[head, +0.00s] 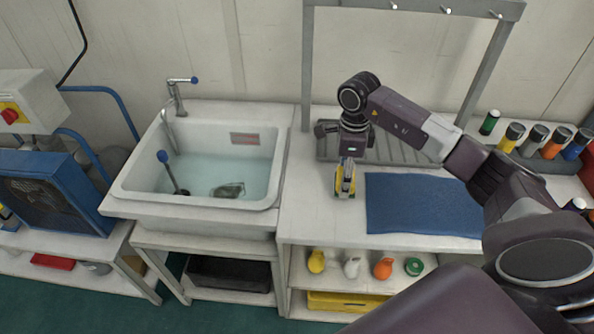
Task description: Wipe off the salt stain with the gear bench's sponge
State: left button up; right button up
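The yellow sponge (351,184) is at my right gripper (345,188), on the left part of the white gear bench (315,213), left of a blue mat. My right gripper points down with its fingers against the sponge and appears shut on it. The fingers cover part of the sponge. The sponge is at or very near the bench top; I cannot tell whether it touches. I cannot make out a salt stain; the gripper and sponge hide a patch of the bench. My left gripper is not in view.
The blue mat (420,205) lies on the bench, with a ribbed grey rack (400,160) behind it. A water-filled sink (130,180) stands left. Several bottles (534,140) stand at right. A metal frame (308,60) rises behind. A lower shelf (335,272) holds small items.

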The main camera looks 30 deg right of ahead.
notch_tip(320, 180, up, 2)
jog(key=shift+r+p, duration=0.1)
jog(key=shift+p, duration=0.3)
jog(key=shift+d+r+p, duration=0.2)
jog(key=shift+r+p, duration=0.25)
jog(key=shift+r, duration=0.2)
jog(key=shift+a+r, duration=0.2)
jog(key=shift+r, duration=0.25)
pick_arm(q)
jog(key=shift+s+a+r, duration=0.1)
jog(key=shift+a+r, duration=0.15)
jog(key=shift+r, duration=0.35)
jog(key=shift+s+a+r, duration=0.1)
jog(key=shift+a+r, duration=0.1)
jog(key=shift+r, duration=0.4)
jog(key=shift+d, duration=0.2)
pick_arm(e)
jog(key=shift+d, duration=0.1)
